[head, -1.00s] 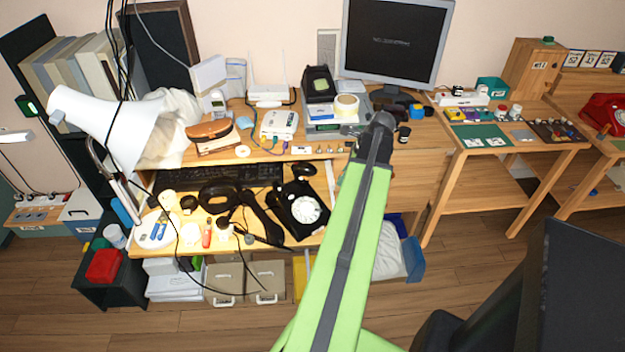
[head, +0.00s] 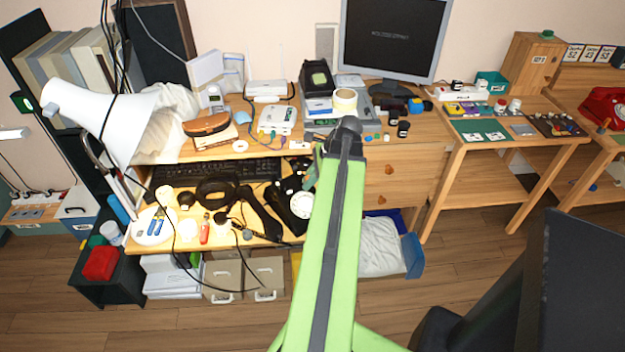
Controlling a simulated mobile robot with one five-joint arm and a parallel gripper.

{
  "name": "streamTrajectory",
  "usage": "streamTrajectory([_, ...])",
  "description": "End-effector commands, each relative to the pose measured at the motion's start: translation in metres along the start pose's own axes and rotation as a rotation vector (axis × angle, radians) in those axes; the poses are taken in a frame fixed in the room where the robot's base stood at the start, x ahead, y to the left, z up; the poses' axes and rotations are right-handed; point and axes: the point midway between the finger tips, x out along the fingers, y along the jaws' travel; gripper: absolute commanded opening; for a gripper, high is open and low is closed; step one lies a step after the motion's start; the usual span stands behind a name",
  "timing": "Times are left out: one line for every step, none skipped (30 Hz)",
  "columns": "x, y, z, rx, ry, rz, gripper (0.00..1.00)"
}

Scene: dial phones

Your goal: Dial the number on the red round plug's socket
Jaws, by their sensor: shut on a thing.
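A black dial phone (head: 288,206) with a white dial (head: 302,203) sits on the lower shelf of the wooden desk, partly covered by my green arm. A long black piece like a handset (head: 258,212) lies left of it. A red phone (head: 603,107) stands on the far right table. A white device (head: 276,121) with thin coloured cords stands on the desk top. I cannot pick out a red round plug or read a socket number at this size. My gripper is hidden behind my arm, so its fingers and anything in them do not show.
A white lamp (head: 98,115) with hanging cables stands at the left. A monitor (head: 391,38) and several small jars stand at the back. A keyboard (head: 215,172), headphones (head: 217,189) and tools crowd the lower shelf. A table with a green mat (head: 480,131) is at the right.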

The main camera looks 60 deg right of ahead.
Motion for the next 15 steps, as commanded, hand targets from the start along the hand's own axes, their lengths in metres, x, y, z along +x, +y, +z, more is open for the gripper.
streamTrajectory([0.0103,-0.0013,-0.0042,0.0,0.0,0.0,0.0])
streamTrajectory([0.0126,-0.002,-0.0048,0.0,0.0,0.0,0.0])
streamTrajectory([0.015,-0.0028,-0.0053,0.001,0.0,0.0,0.0])
streamTrajectory([0.0163,-0.0033,-0.0055,0.001,0.0,0.0,0.0])
streamTrajectory([0.017,-0.0037,-0.0056,0.001,0.0,0.0,0.0])
streamTrajectory([0.0173,-0.004,-0.0055,0.002,0.0,0.0,0.0])
streamTrajectory([0.0172,-0.0041,-0.0053,0.002,0.0,-0.001,0.0])
streamTrajectory([0.0169,-0.0042,-0.0051,0.002,0.0,-0.001,0.0])
streamTrajectory([0.0163,-0.0042,-0.0049,0.002,0.0,-0.001,0.0])
streamTrajectory([0.016,-0.0042,-0.0048,0.002,0.0,-0.001,0.0])
streamTrajectory([0.0159,-0.0042,-0.0047,0.002,0.0,-0.001,0.0])
streamTrajectory([0.0158,-0.0042,-0.0048,0.002,0.0,-0.001,0.0])
streamTrajectory([0.0158,-0.0042,-0.0048,0.002,0.0,-0.001,0.0])
streamTrajectory([0.0159,-0.0042,-0.0049,0.002,0.0,-0.001,0.0])
streamTrajectory([0.0165,-0.0042,-0.0053,0.002,0.0,-0.001,0.0])
